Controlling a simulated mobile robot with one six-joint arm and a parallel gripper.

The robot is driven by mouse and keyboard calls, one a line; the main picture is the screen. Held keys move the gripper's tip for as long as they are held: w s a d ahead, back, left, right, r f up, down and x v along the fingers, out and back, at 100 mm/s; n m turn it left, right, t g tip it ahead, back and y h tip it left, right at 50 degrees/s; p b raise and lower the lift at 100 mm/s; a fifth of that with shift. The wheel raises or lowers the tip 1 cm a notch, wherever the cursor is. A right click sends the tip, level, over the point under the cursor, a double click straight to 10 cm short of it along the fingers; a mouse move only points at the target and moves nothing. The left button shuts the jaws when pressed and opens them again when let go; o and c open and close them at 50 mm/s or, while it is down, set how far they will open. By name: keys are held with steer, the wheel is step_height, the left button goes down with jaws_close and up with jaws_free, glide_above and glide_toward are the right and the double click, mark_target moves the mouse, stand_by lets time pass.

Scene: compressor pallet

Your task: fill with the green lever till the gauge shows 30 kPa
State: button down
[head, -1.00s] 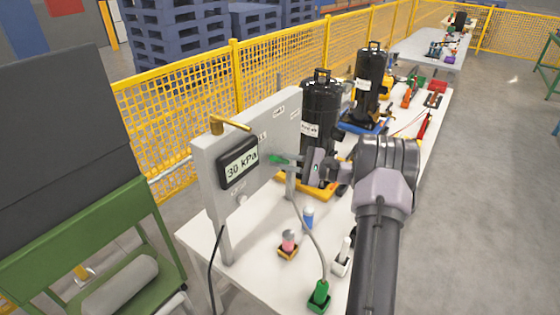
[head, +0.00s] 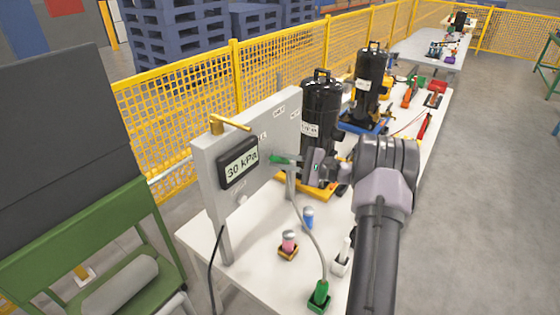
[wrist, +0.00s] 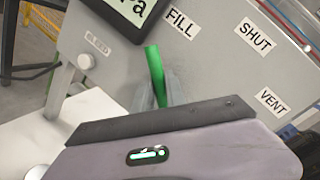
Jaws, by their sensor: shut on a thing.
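The gauge (head: 239,162) on the grey panel (head: 268,125) reads 30 kPa in the head view. The green lever (head: 279,159) sticks out below and right of the gauge. In the wrist view the green lever (wrist: 156,74) stands between the fingers of my gripper (wrist: 154,94), its tip near the FILL label (wrist: 180,23). The SHUT label (wrist: 255,37) and VENT label (wrist: 272,102) are further right. My gripper (head: 298,162) is shut on the lever in the head view. The lever's pivot end is hidden by my gripper.
A black compressor (head: 321,115) stands close behind my gripper, with another (head: 369,80) beyond it. A brass fitting (head: 228,124) tops the panel. Small coloured fittings and a hose (head: 311,228) are on the white table (head: 262,268). A yellow mesh fence (head: 180,110) runs behind.

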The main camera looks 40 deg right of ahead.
stand_by(0.6)
steer(key=shift+w+d+r+m+t, duration=0.1)
steer(key=shift+d+r+m+t, duration=0.15)
steer(key=shift+m, duration=0.4)
steer(key=shift+w+d+r+m+t, duration=0.15)
steer(key=shift+d+r+m, duration=0.15)
steer(key=shift+m, duration=0.35)
steer(key=m, duration=0.1)
steer(key=d+r+m, duration=0.1)
steer(key=shift+w+d+m+t, duration=0.15)
steer(key=shift+m+t, duration=0.15)
steer(key=shift+t, duration=0.1)
steer(key=m, duration=0.1)
steer(key=d+m+t, duration=0.1)
steer(key=shift+w+d+r+m+p, duration=0.15)
steer(key=shift+w+r+m+p, duration=0.1)
steer(key=shift+m+p, duration=0.15)
steer(key=shift+w+d+m+t, duration=0.15)
steer(key=shift+d+m, duration=0.2)
steer(key=shift+m, duration=0.35)
steer(key=shift+w+d+m+t, duration=0.15)
steer(key=shift+d+m, duration=0.2)
steer(key=shift+m, duration=0.35)
steer(key=shift+d+h, duration=0.1)
steer(key=shift+h, duration=0.2)
steer(key=c, duration=1.4)
jaws_free()
steer(key=shift+o, duration=0.2)
